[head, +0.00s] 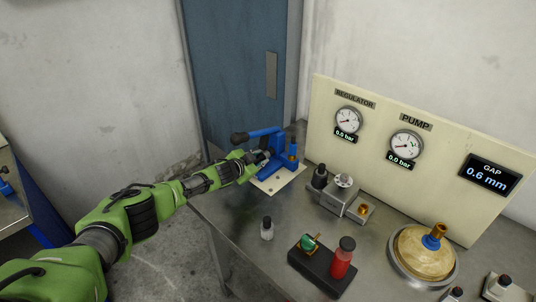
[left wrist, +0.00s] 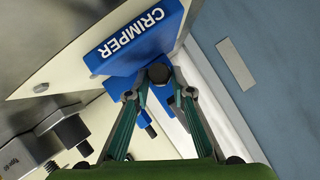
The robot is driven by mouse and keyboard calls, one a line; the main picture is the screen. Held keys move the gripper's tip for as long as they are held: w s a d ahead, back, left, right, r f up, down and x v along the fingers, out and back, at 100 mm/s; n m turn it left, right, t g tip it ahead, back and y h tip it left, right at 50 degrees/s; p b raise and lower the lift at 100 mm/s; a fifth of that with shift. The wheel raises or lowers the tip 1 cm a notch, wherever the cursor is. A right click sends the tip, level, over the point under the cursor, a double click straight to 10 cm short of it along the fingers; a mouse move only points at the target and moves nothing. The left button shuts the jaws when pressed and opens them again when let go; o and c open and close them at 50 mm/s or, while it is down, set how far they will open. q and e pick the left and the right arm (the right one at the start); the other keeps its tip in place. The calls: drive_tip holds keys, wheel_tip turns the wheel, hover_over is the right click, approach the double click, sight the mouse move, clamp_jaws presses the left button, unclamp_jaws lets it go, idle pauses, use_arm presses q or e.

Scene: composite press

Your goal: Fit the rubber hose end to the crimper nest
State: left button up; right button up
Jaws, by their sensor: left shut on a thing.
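The blue crimper (head: 273,157) stands on a pale base plate (head: 284,183) at the far left corner of the bench, its lever and black grip (head: 239,138) reaching left. In the left wrist view, its blue CRIMPER block (left wrist: 135,35) is close ahead. My left gripper (head: 264,157) is at the crimper's left side. In the wrist view, its fingers (left wrist: 160,88) are shut on a dark round-ended piece (left wrist: 158,73), which looks like the rubber hose end. It overlaps the crimper's blue parts. The nest is hidden, so I cannot tell whether it is seated. My right gripper is out of view.
A grey fixture (head: 340,197) stands right of the crimper. A gauge panel (head: 380,165) borders the back. Bare bench lies around the bottle.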

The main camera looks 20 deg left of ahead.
use_arm(q)
drive_tip(key=shift+w+d, duration=0.1)
drive_tip(key=o, duration=1.2)
drive_tip(key=shift+c, duration=0.2)
